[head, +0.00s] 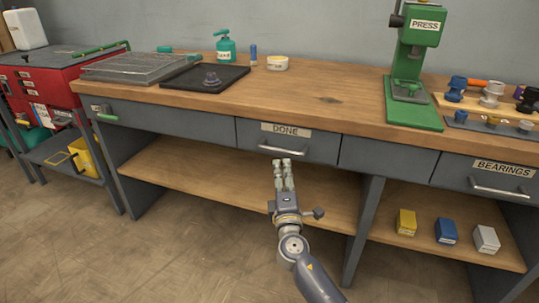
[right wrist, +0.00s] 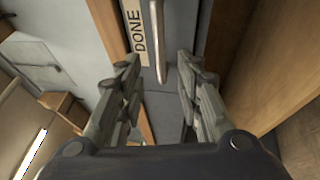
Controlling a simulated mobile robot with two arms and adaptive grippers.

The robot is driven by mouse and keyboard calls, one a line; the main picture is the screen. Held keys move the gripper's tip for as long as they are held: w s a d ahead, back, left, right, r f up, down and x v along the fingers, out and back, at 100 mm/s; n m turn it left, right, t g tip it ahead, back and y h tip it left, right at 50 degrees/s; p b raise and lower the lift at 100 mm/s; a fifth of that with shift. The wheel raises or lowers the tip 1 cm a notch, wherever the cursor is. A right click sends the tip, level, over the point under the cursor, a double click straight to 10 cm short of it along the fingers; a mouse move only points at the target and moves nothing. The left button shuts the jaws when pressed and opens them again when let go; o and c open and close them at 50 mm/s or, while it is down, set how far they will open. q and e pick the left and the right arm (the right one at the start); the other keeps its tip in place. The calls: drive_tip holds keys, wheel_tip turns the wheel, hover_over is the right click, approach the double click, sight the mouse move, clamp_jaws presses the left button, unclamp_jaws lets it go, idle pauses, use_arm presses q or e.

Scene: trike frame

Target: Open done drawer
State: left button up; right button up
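The DONE drawer (head: 288,141) is a grey front with a label and a silver bar handle (head: 282,150), in the middle of the workbench. It looks closed. My right gripper (head: 282,164) is just below and in front of the handle. In the right wrist view its two fingers (right wrist: 160,75) are apart, with nothing between their tips. The handle (right wrist: 158,40) shows beyond the tips, in line with the gap, beside the DONE label (right wrist: 139,32). I cannot tell whether the fingers touch it. My left gripper is not in view.
The wooden benchtop (head: 330,100) holds a green press (head: 410,65), a black mat (head: 180,80) and a tray of parts. A BEARINGS drawer (head: 490,175) is at the right. Small boxes stand on the lower shelf (head: 220,170). A red cabinet (head: 40,85) stands at left. The floor in front is clear.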

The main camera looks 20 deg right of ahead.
sight(280, 152)
drive_tip(key=b+x, duration=0.1)
drive_tip(key=x, duration=0.8)
drive_tip(key=shift+w+d, duration=0.1)
drive_tip(key=shift+w, duration=0.25)
clamp_jaws()
